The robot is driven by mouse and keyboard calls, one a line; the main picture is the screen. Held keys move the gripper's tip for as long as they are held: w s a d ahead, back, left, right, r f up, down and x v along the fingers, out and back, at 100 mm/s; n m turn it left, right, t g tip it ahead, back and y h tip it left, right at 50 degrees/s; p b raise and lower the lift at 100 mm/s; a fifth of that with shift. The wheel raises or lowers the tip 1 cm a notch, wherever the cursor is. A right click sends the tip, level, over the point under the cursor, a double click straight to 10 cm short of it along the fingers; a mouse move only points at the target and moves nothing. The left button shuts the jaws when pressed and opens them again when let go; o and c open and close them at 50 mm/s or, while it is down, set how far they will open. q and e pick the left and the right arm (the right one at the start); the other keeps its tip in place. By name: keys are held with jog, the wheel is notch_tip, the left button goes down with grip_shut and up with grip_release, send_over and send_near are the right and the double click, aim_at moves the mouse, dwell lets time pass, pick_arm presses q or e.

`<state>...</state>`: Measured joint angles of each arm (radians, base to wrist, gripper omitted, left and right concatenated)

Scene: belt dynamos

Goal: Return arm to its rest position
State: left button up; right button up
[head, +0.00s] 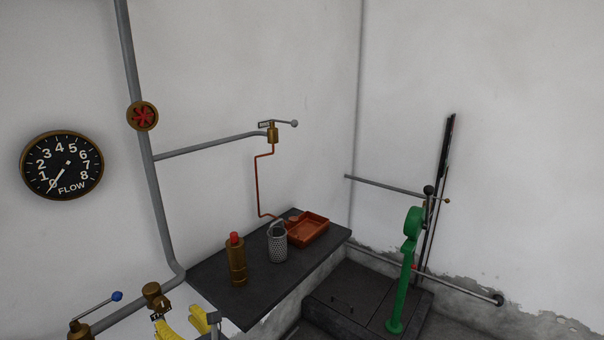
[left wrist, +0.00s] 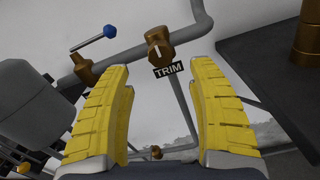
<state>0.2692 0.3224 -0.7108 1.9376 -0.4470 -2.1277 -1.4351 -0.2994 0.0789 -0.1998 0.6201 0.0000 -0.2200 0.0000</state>
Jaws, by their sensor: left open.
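My left gripper (head: 187,328) shows at the bottom of the head view with its yellow-padded fingers. It also fills the lower part of the left wrist view (left wrist: 163,118), where the two fingers stand wide apart with nothing between them. A brass trim knob (left wrist: 158,42) with a TRIM label (left wrist: 168,70) lies beyond the fingertips and apart from them. In the head view the knob (head: 153,293) is just above the gripper. My right gripper is in neither view.
A blue-tipped lever valve (head: 98,312) sits left of the gripper. A dark shelf (head: 205,277) to the right holds a brass cylinder with red top (head: 236,260), a perforated metal cup (head: 278,243) and an orange tray (head: 318,228). A green stand (head: 404,275) is farther right.

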pick_arm(q)
jog(key=shift+x, duration=1.05)
jog(key=shift+w+a+f, duration=0.1)
jog(key=shift+f, duration=0.05)
notch_tip(320, 180, down, 25)
jog(key=n+g+h, duration=0.2)
jog(key=n+h, duration=0.1)
jog(key=h, duration=0.2)
jog(key=s+f+n+g+h, duration=0.2)
jog(key=s+f, duration=0.3)
jog(key=f, duration=0.4)
jog(key=s+f+n+g+h, duration=0.1)
jog(key=s+f+n+h, duration=0.3)
jog(key=f, duration=0.6)
jog(key=s+d+f+n+g+h, duration=0.1)
jog(key=s+f+n, duration=0.4)
jog(key=s, duration=0.9)
jog(key=s+d+f+n+g+h, duration=0.1)
jog(key=s+f+n, duration=0.4)
jog(key=s+f, duration=0.5)
jog(key=s+d+f+n+g+h, duration=0.1)
jog(key=s+d+f+n, duration=0.3)
jog(key=s, duration=1.6)
notch_tip(320, 180, down, 4)
jog(key=shift+d+f+n+g, duration=0.15)
jog(key=shift+d+n+g, duration=0.05)
jog(key=shift+n+g, duration=0.7)
